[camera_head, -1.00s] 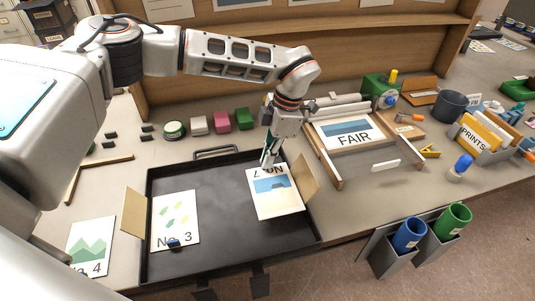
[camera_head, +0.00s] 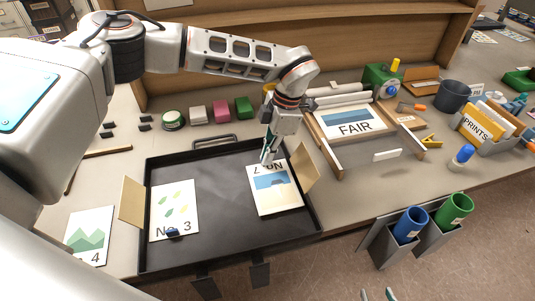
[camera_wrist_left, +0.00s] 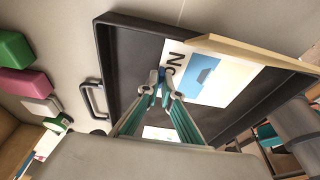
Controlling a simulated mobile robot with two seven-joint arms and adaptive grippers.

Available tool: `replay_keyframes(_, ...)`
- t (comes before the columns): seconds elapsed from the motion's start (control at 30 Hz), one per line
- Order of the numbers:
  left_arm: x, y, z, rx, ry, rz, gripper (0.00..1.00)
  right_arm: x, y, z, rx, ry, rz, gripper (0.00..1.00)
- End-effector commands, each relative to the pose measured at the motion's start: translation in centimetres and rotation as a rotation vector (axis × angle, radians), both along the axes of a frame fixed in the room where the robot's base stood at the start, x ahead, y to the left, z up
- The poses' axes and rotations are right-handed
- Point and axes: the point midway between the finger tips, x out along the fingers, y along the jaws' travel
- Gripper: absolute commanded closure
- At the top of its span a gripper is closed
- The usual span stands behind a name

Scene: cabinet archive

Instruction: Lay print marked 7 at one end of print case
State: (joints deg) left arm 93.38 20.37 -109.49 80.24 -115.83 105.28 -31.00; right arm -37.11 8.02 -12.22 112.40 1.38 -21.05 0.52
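The print marked 7 (camera_head: 275,196) has a blue and sand picture and an upside-down label partly hidden by the gripper. It is at the right end of the black print case (camera_head: 226,237), beside the right tan flap; I cannot tell whether it touches the floor. My left gripper (camera_head: 267,160) is at its far edge. In the left wrist view its fingertips (camera_wrist_left: 161,86) close on a small blue tab at the print (camera_wrist_left: 225,82). The No. 3 print (camera_head: 175,207) lies at the case's left end. Two tips of my right gripper (camera_head: 378,295) show apart at the bottom edge.
The No. 4 print (camera_head: 90,236) lies left of the case. A wooden frame with a FAIR print (camera_head: 352,122) stands to the right. Coloured blocks (camera_head: 221,111) line the back. Blue and green tubes (camera_head: 409,224) hang at the front edge. The case middle is clear.

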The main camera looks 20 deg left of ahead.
Motion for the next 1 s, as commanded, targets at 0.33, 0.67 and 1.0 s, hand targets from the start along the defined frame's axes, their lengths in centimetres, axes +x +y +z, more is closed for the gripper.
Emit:
replay_keyframes(0.33, 0.02, -0.01, -0.81, 0.000, 0.000, 0.000, 1.00, -0.15, -0.09, -0.49, -0.002, 0.005, -0.001, 0.60)
replay_keyframes(0.67, 0.01, -0.01, -0.90, 0.000, 0.000, 0.000, 0.76, -0.06, -0.09, -0.30, -0.001, 0.002, -0.001, 0.60)
replay_keyframes(1.0, 0.01, 0.00, -0.91, 0.000, 0.000, 0.000, 0.79, 0.04, -0.06, -0.10, 0.000, -0.002, -0.001, 0.60)
